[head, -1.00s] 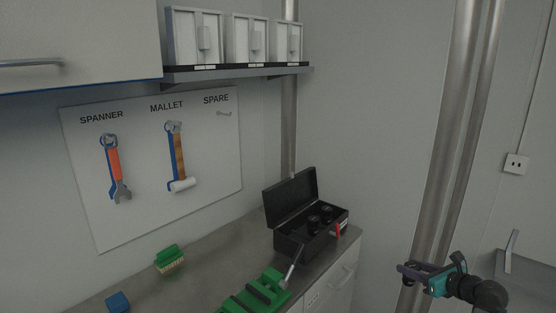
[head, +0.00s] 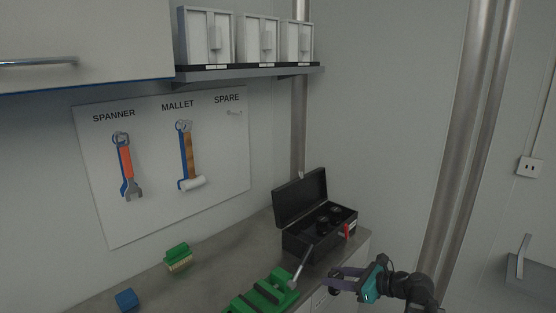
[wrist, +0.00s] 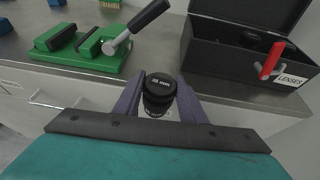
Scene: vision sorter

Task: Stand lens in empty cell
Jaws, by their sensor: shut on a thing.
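A black lens (wrist: 159,95) with a lettered cap stands between my gripper's purple fingers in the wrist view. My gripper (head: 336,281) is shut on it, in front of the bench edge in the head view; the lens is hard to make out there. The open black case (head: 307,243), its lid tilted back, stands at the right end of the bench, beyond my gripper. Lenses (head: 336,213) stand in some of its cells. The case also shows in the wrist view (wrist: 232,66), with a "LENSES" label and a red latch; its cells are mostly hidden there.
A green vise (head: 262,293) with a raised handle (head: 301,268) sits left of the case. A green brush (head: 178,257) and a blue block (head: 127,299) lie further left. Spanner and mallet hang on the wall board (head: 215,213). A shelf (head: 250,73) with white boxes is above.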

